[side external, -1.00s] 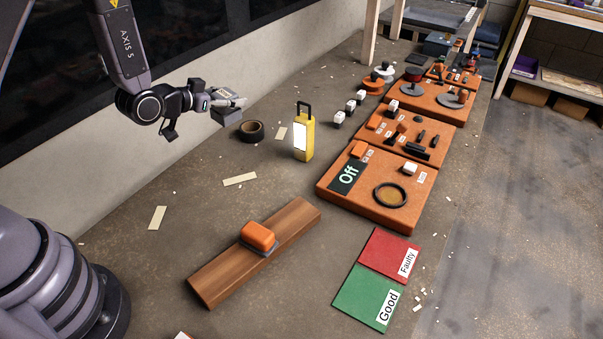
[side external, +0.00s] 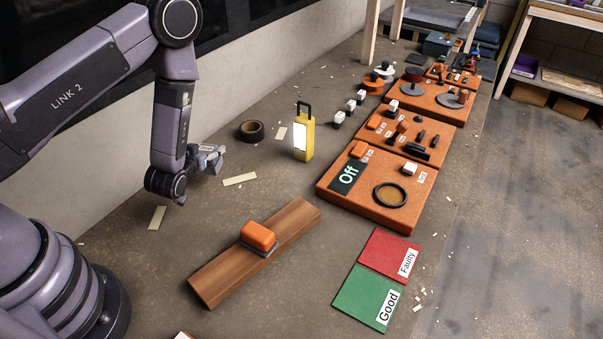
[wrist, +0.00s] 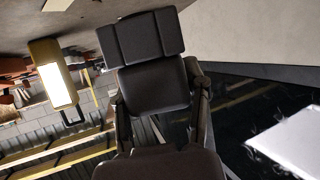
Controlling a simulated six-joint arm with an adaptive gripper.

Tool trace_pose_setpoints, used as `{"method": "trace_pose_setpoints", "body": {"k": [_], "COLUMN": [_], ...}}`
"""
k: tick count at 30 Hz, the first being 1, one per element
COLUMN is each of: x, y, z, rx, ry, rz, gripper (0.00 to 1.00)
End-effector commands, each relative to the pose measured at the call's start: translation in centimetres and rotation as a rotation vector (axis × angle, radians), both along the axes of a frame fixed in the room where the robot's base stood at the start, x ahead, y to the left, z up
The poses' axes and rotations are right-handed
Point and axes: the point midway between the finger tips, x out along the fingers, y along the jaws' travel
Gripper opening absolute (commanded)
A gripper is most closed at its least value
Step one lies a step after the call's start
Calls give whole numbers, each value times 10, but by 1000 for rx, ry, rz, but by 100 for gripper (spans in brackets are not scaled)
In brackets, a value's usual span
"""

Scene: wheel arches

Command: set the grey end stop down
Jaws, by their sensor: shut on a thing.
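My gripper (side external: 213,153) is above the bench at the left, near the wall, and has a grey block at its tip. I take this block to be the grey end stop (side external: 211,163), small and partly hidden by the wrist. In the wrist view a dark, stepped block (wrist: 152,88) fills the middle between the two fingers, and my gripper is shut on it. I cannot tell from the side view whether the block touches the bench.
A yellow lamp (side external: 303,141) and a black tape roll (side external: 252,131) stand right of my gripper. Pale strips (side external: 240,179) lie on the bench. A wooden beam (side external: 215,279) with an orange block (side external: 258,235) lies in front. Orange boards (side external: 376,212) line the right. Bench left of the lamp is mostly clear.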

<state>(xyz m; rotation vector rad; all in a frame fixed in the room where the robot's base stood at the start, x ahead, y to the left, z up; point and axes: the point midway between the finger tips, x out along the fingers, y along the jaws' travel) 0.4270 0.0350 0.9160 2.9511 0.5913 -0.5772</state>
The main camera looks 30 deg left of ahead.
Motion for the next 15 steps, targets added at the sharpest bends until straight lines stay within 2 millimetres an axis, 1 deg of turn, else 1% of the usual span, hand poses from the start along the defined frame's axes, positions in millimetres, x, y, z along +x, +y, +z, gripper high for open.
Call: {"method": "trace_pose_setpoints", "body": {"k": [3, 6, 9, 15], "x": [0, 0, 0, 0], "y": [0, 0, 0, 0], "z": [-19, -31, -34, -34], "rx": [1, 1, 1, 1], "ry": [3, 3, 0, 0], "rz": [-1, -1, -1, -1], "gripper": [8, 8, 8, 8]}}
